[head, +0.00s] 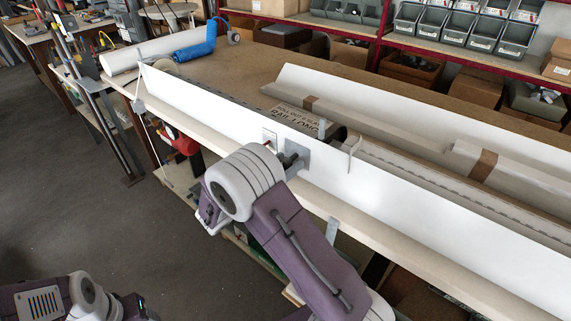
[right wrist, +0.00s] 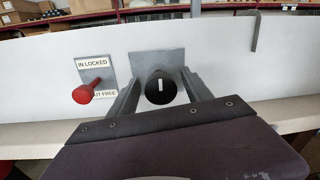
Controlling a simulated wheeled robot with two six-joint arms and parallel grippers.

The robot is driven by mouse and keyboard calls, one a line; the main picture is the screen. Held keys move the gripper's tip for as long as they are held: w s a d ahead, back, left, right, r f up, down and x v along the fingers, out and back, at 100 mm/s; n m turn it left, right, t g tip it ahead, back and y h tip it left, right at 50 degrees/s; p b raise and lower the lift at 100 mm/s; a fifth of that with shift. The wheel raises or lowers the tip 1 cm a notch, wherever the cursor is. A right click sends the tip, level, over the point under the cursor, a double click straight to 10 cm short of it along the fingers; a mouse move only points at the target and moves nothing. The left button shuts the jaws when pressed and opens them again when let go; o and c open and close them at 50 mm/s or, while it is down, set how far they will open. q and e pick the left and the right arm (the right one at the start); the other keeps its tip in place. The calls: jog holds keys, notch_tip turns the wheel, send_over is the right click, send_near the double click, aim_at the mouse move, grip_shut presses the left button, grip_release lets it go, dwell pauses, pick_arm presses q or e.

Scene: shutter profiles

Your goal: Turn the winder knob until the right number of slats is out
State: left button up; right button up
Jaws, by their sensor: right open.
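The winder knob (right wrist: 160,87) is black and round with an upright white mark, on a grey plate (right wrist: 158,58) on a long white board (head: 400,203). My right gripper (right wrist: 160,92) is open, with one finger on each side of the knob. I cannot tell whether the fingers touch it. In the head view the right gripper (head: 292,160) is at the board and hides the knob. My left gripper is not in view.
A card (head: 297,120) behind the board reads roughly "ROLL OUT … SLATS, RAIL LONG"; its number is unclear. A thin grey hook (head: 353,150) hangs over the board right of the knob. A blue roll (head: 195,50) lies at the far left. Grey bins (head: 450,25) stand behind.

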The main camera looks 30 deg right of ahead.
grip_shut()
jog(key=m+b, duration=0.1)
jog(key=m, duration=0.2)
jog(key=shift+f+m+b, duration=0.1)
jog(key=shift+m+b, duration=0.25)
jog(key=shift+m, duration=0.05)
jog(key=m+b, duration=0.2)
jog(key=m, duration=0.1)
jog(key=shift+m, duration=0.3)
jog(key=shift+f+m+b, duration=0.1)
jog(key=shift+m+b, duration=0.7)
jog(key=shift+b, duration=0.15)
jog(key=m+b, duration=0.4)
jog(key=b, duration=0.1)
jog(key=m+t+y+b, duration=0.1)
jog(key=m+b, duration=0.3)
jog(key=b, duration=0.2)
jog(key=shift+m, duration=0.4)
jog(key=shift+r+m+b, duration=0.2)
jog(key=shift+m+b, duration=0.6)
jog(key=shift+b, duration=0.35)
